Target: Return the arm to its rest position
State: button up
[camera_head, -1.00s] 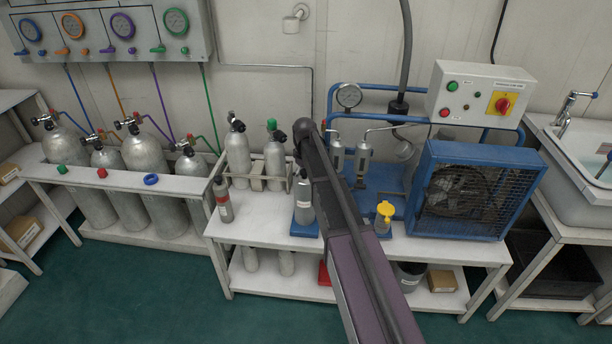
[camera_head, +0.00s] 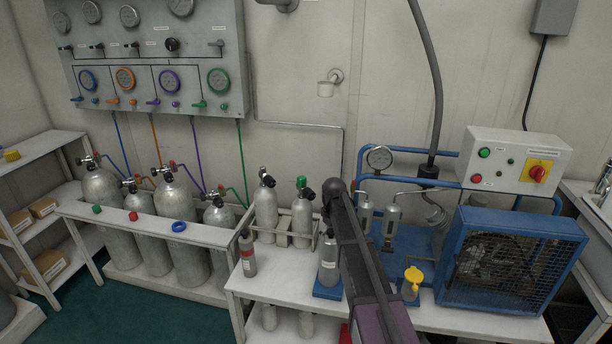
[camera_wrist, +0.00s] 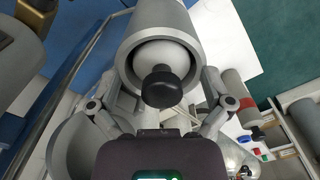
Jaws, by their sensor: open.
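My arm (camera_head: 360,255) reaches forward over the white bench, its dark rounded end in front of the middle bottles in the head view. My gripper is hidden there. In the wrist view my gripper (camera_wrist: 160,88) is open, its fingers spread to either side of a grey cylindrical thing (camera_wrist: 185,32) with a pale dome and a black knob. I cannot tell whether they touch it. In the head view a small grey bottle (camera_head: 328,262) stands on a blue base beside my arm.
The bench (camera_head: 275,290) carries a red-banded bottle (camera_head: 248,255), racked bottles (camera_head: 266,212), a yellow-topped container (camera_head: 412,282) and a blue compressor fan guard (camera_head: 512,262). A gauge panel (camera_head: 150,60) hangs above large cylinders (camera_head: 147,235) at left. Open green floor (camera_head: 85,315) shows at front left.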

jog(key=s+m, duration=0.6)
jog(key=s, duration=2.4)
notch_tip(320, 180, up, 14)
jog(key=p, duration=1.4)
jog(key=shift+w+d, duration=0.25)
jog(key=shift+w, duration=0.15)
